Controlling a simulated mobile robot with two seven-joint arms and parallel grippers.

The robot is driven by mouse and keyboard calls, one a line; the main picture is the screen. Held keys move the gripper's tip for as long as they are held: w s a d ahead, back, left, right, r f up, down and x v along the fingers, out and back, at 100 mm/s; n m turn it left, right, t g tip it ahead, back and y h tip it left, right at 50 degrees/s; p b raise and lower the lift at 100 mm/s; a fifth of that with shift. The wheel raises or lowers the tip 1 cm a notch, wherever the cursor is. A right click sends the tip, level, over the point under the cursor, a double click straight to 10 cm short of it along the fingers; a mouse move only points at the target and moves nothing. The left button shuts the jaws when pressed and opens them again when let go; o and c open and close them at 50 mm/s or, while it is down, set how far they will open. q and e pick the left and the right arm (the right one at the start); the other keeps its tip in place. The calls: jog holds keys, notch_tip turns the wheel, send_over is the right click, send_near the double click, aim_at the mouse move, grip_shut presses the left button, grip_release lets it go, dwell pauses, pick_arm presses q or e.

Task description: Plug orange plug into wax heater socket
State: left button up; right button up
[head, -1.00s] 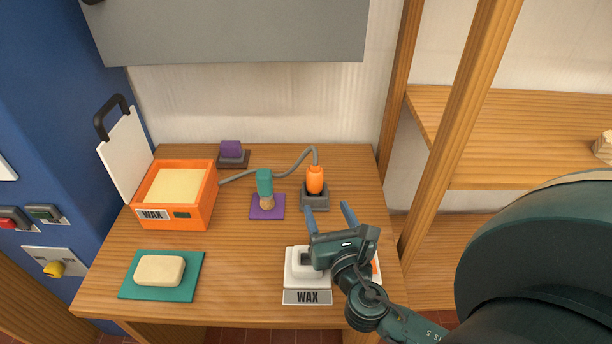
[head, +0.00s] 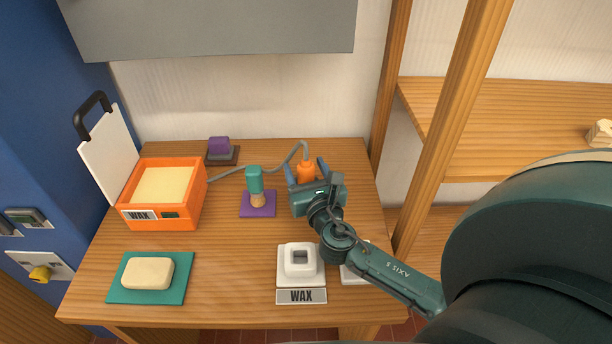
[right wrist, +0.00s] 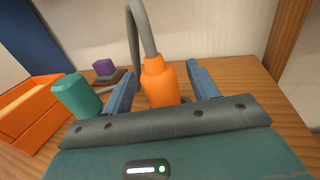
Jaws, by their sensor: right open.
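The orange plug (head: 306,172) stands upright near the back right of the table, with a grey cord rising from its top; its grey holder is hidden behind my gripper. My right gripper (head: 306,174) is open, with one blue finger on each side of the plug. The right wrist view shows the plug (right wrist: 159,82) between the two spread fingers, with gaps at both sides. The white WAX socket (head: 300,262) sits at the front right of the table, its square opening facing up and empty. The orange wax heater box (head: 163,218) stands at the left, with the cord leading to it. My left gripper is not in view.
A teal-handled brush (head: 255,182) stands on a purple mat just left of my right gripper. A purple block (head: 219,146) sits at the back. Soap (head: 148,273) lies on a teal mat at front left. A wooden shelf post (head: 446,130) rises at the right.

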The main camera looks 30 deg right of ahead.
jog(key=shift+x, duration=1.1)
jog(key=c, duration=1.1)
